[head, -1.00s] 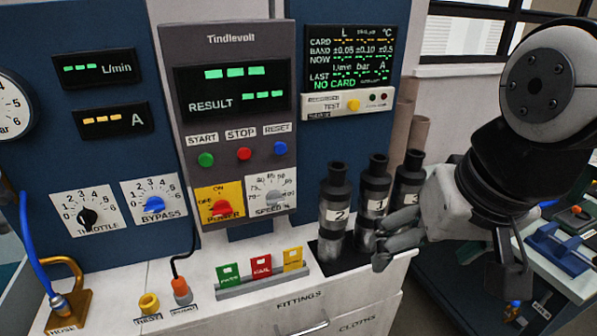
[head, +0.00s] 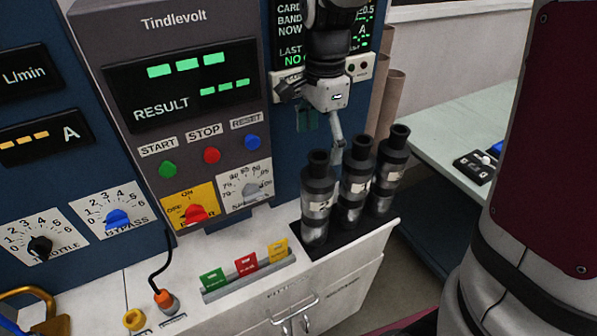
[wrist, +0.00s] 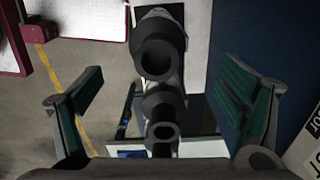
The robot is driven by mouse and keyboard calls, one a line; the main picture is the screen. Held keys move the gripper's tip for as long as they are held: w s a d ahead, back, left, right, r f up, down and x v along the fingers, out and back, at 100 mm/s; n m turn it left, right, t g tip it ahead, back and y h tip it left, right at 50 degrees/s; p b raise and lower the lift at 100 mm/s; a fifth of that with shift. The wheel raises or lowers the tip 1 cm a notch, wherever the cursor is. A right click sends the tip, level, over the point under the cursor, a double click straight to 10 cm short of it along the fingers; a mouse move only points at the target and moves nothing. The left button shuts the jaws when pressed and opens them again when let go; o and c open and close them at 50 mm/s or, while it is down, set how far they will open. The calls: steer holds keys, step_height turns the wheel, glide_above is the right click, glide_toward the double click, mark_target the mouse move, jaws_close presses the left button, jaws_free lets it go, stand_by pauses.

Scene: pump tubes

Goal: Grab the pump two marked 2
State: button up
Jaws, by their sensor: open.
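Pump two (head: 317,200) is the leftmost of three dark tubes standing upright in a black rack (head: 345,237) on the cabinet's right end. Its pale label is only partly legible now; it read 2 earlier. The middle pump (head: 357,180), marked 1 earlier, and the right pump (head: 391,170), marked 3 earlier, stand beside it. My gripper (head: 322,128) is open and empty, above and behind the row, near the panel. In the wrist view the gripper's fingers (wrist: 165,90) spread either side of the dark tube tops (wrist: 160,58); I cannot tell which top is pump two.
The blue panel with the Tindlevolt unit (head: 190,80) rises behind the cabinet. Green, red and yellow cards (head: 246,265) stand in a holder left of the rack. Brown rolls (head: 388,105) and a pale bench (head: 445,135) lie to the right.

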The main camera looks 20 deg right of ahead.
mark_target(318, 177)
step_height(318, 177, down, 5)
steer(key=shift+f, duration=0.2)
steer(key=f, duration=0.3)
steer(key=f+p, duration=0.1)
steer(key=shift+s+f, duration=0.2)
steer(key=shift+s, duration=0.1)
steer(key=shift+f, duration=0.6)
steer(key=shift+w, duration=0.1)
steer(key=c, duration=2)
steer(key=shift+w+r, duration=0.1)
steer(key=shift+r, duration=0.05)
steer(key=shift+c, duration=0.2)
